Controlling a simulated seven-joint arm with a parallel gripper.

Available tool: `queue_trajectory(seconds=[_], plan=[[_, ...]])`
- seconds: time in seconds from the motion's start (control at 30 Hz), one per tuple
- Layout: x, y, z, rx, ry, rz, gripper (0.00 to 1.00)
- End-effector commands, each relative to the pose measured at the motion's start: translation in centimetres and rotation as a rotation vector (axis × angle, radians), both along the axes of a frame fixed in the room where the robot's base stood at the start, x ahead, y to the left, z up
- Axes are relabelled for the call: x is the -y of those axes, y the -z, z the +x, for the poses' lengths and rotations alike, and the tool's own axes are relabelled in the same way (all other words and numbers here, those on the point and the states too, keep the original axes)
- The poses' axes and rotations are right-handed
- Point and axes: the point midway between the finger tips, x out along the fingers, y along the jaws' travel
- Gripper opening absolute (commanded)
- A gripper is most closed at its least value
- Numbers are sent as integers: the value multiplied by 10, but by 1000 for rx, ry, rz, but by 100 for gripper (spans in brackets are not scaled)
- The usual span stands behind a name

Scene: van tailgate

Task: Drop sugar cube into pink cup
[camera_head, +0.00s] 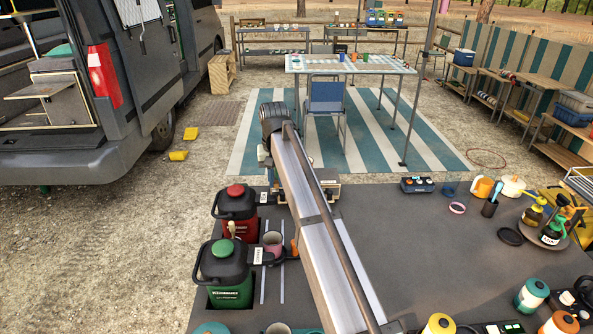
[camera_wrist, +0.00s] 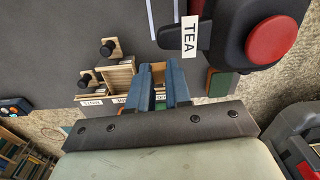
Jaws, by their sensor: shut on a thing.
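My gripper (camera_wrist: 160,72) shows in the wrist view as two blue fingers close together over wooden boxes. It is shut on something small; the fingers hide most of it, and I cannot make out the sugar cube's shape. In the head view my arm hides most of the gripper, which is near the deck's far edge. A pink cup (camera_head: 273,240) stands upright on the dark deck, right of the red and green canisters and nearer the camera than my gripper. The cup does not show in the wrist view.
The red canister (camera_head: 237,209) and green canister (camera_head: 226,270) stand close left of the cup. In the wrist view a dark canister with a red cap (camera_wrist: 277,42) and a TEA label is near the fingers.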

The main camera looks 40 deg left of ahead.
Motion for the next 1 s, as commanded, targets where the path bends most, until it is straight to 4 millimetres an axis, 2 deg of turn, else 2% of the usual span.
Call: queue_trajectory(seconds=[0.03, 0.1, 0.2, 0.3, 0.4, 0.53, 0.77, 1.0], plan=[[16, 2, -26, 2, -17, 3, 0], [32, 3, -49, 3, -28, 6, 0], [55, 5, -76, 3, -29, 5, 0], [78, 9, -90, 1, -8, 2, 0], [96, 13, -98, -4, 20, -4, 0], [107, 16, -104, -9, 63, -13, 0], [106, 18, -103, -14, 118, -21, 0], [106, 33, -103, -14, 118, -21, 0]])
